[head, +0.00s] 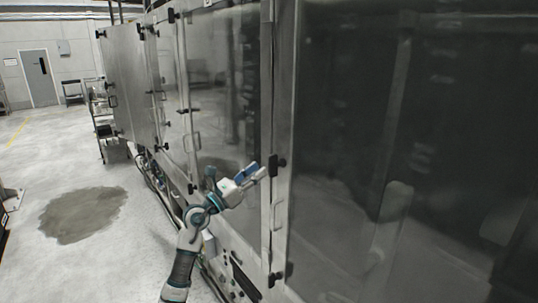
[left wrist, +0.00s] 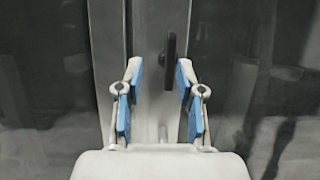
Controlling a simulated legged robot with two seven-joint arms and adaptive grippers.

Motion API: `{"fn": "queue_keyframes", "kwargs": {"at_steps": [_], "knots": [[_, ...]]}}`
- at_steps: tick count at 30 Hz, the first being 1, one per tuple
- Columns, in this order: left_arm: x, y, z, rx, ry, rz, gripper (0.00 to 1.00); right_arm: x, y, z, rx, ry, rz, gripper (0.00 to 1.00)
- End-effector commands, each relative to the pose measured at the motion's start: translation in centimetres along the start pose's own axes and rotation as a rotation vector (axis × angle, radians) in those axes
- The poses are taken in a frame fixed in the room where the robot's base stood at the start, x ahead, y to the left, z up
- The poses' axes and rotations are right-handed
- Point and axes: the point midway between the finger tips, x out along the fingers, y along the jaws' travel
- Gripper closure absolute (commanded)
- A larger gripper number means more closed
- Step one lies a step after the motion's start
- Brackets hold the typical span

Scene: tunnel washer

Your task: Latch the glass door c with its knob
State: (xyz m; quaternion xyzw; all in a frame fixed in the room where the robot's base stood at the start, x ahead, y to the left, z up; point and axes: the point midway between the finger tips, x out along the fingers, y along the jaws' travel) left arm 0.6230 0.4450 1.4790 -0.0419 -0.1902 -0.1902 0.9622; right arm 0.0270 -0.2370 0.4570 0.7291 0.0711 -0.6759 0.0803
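A black knob (head: 273,165) sits on the metal frame between two large glass doors of the washer. In the left wrist view the knob (left wrist: 171,47) is a dark upright bar, ahead of the fingertips and slightly right of the middle of the gap. My left gripper (head: 261,171) is open and empty, its blue-padded fingers (left wrist: 160,72) pointing at the frame close to the knob. I cannot tell whether they touch it. The large right glass door (head: 345,130) looks flush with the frame. No label shows which door is c. My right gripper is not in view.
A metal handle (head: 278,214) and a lower black knob (head: 275,279) are on the frame below. Another glass door (head: 215,80) is to the left, and a metal panel (head: 128,85) stands out farther along. Pipes run low along the machine. The floor at left is mostly clear, with a dark patch (head: 84,213).

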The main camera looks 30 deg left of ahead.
Motion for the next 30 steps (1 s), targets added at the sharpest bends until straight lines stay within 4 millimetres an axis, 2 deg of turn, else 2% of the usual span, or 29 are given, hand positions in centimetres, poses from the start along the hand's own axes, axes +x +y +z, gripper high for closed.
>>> {"fn": "queue_keyframes", "kwargs": {"at_steps": [1,3,9,21,24,26,30], "knots": [[1.4,-0.3,0.5,-0.002,-0.004,-0.003,0.62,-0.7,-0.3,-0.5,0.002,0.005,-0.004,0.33],[2.8,-0.4,0.6,-0.001,-0.004,-0.003,0.62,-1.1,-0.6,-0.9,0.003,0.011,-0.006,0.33],[5.2,0.0,0.3,-0.002,-0.003,-0.001,0.62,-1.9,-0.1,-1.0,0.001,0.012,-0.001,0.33],[5.7,0.4,0.0,-0.003,-0.002,0.001,0.62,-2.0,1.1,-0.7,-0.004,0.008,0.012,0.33],[5.7,0.3,0.0,-0.002,-0.002,0.0,0.88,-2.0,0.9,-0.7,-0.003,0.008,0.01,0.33],[5.8,0.3,0.0,-0.001,-0.002,0.001,1.0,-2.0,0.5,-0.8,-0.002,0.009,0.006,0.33],[5.9,0.3,0.1,0.001,-0.003,0.004,1.0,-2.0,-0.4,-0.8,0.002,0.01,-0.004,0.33]]}}
